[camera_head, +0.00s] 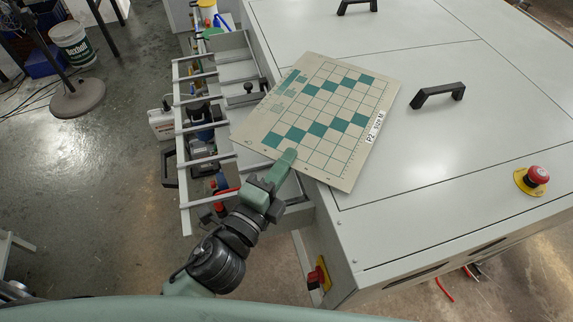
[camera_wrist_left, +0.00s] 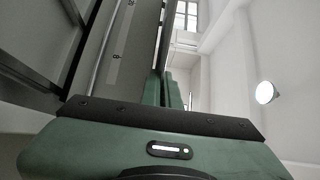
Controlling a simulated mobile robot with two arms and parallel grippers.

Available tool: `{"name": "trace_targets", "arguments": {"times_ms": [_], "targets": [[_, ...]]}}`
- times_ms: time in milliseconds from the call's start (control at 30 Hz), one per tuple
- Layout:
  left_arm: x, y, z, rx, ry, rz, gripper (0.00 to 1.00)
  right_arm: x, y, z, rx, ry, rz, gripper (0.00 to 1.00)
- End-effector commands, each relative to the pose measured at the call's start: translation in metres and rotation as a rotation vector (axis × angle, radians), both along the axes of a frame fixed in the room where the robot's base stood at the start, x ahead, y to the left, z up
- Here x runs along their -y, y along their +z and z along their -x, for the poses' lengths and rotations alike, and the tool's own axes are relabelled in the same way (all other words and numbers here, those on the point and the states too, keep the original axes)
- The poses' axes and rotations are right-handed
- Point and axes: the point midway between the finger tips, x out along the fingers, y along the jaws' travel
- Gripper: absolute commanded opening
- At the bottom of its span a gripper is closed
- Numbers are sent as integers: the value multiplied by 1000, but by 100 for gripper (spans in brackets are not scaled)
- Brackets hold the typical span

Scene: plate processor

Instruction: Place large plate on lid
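The large plate (camera_head: 318,128) is a flat beige sheet with a green checker grid and a "P2" label. My left gripper (camera_head: 286,158) is shut on its near left edge. In the left wrist view the fingers (camera_wrist_left: 168,90) close around the edge of the plate (camera_wrist_left: 122,55), seen steeply from the side. The plate overlaps the grey machine lid (camera_head: 430,150) and the rack at its left side. I cannot tell whether it touches the lid or hangs just above it. My right gripper is not in view.
Black handles (camera_head: 438,94) stand up from the machine top, one just right of the plate. A red emergency button (camera_head: 536,176) is at the right. A metal rack (camera_head: 205,160) sticks out at the left. The lid's front part is clear.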

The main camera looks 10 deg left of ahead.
Motion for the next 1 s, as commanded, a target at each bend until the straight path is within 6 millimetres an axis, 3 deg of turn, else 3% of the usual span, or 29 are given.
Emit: {"name": "trace_targets", "arguments": {"times_ms": [67, 433, 533, 900, 1000], "targets": [[0, -8, 1, -1, 0, 2, 0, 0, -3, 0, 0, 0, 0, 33], [0, -11, 0, 1, -2, 1, 0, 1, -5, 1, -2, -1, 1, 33], [0, -11, 0, 0, -1, 1, 24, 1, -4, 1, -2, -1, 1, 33], [0, -7, 0, 0, -2, 1, 24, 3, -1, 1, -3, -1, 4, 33], [-3, -12, 9, -3, -2, 1, 24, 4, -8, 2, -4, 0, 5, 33]]}}
